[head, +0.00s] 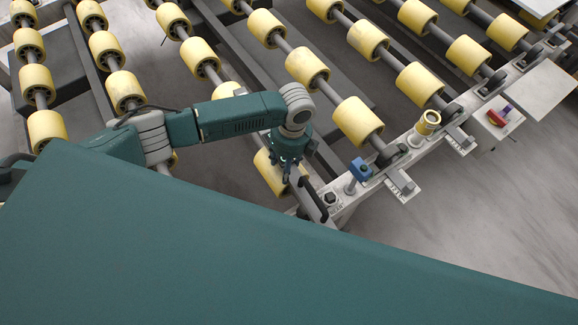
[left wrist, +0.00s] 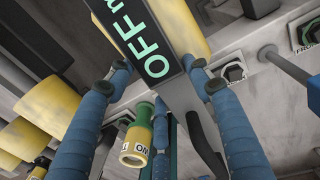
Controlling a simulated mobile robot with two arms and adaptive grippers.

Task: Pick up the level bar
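My left gripper (head: 288,168) points down over the near corner of the roller frame in the head view. In the left wrist view its two blue fingers (left wrist: 158,78) are spread apart. A dark bar with green "OFF" lettering (left wrist: 148,40) and a grey flat part (left wrist: 185,112) lie between or beyond the fingers, with a visible gap to the left finger. A black curved handle (left wrist: 205,148) joins this part; it also shows beside the gripper in the head view (head: 312,200). I cannot tell for certain which piece is the level bar. My right gripper is not in view.
Yellow rollers (head: 357,120) on metal shafts surround the arm. The grey floor at right (head: 480,210) is clear.

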